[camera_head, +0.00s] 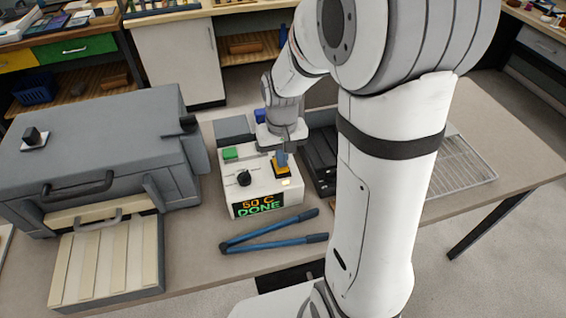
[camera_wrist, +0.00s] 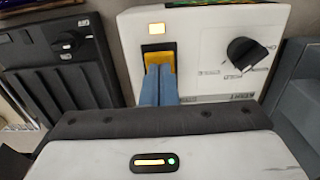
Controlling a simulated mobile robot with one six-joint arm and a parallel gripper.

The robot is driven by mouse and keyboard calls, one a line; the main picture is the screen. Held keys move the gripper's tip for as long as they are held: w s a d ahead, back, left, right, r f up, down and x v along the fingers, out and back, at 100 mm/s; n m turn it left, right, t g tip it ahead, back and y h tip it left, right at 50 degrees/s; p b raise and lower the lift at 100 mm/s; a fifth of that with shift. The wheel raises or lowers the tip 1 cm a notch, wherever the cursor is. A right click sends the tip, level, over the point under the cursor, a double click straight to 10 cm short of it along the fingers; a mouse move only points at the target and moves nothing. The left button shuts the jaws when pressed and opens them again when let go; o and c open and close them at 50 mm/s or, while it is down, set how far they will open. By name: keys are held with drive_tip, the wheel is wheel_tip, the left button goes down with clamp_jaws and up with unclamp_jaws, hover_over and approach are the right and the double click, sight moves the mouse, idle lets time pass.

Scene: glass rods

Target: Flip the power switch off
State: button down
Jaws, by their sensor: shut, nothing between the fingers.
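The power switch (camera_wrist: 158,53) is a yellow-orange rocker on the white control box (camera_head: 262,187). In the head view the switch (camera_head: 282,170) sits on the box's right side, partly covered by my gripper. My gripper (camera_head: 281,157) is shut, with its blue fingers together and empty, pointing down at the switch. In the wrist view the fingertips of my gripper (camera_wrist: 159,68) overlap the switch's near part; they look to be at or touching it. A small lit indicator (camera_wrist: 156,28) is beside the switch. The box display (camera_head: 258,204) reads "50 C DONE".
A black knob (camera_head: 244,178) and a green button (camera_head: 230,153) are on the same box. Blue-handled tongs (camera_head: 275,231) lie in front. A grey furnace-like case (camera_head: 95,150) stands left, a dark unit (camera_head: 320,152) right, and a wire rack (camera_head: 455,168) farther right.

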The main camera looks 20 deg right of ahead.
drive_tip(key=shift+f+b, duration=0.45)
drive_tip(key=shift+f, duration=0.15)
drive_tip(key=shift+r, duration=0.2)
wheel_tip(320, 180, up, 7)
drive_tip(key=p, duration=0.5)
drive_tip(key=shift+f, duration=0.2)
drive_tip(key=shift+r, duration=0.1)
idle(0.4)
drive_tip(key=s+r+t, duration=0.3)
drive_tip(key=s+r, duration=0.7)
drive_tip(key=s, duration=0.4)
drive_tip(key=shift+s+d+r, duration=0.3)
drive_tip(key=shift+r, duration=0.1)
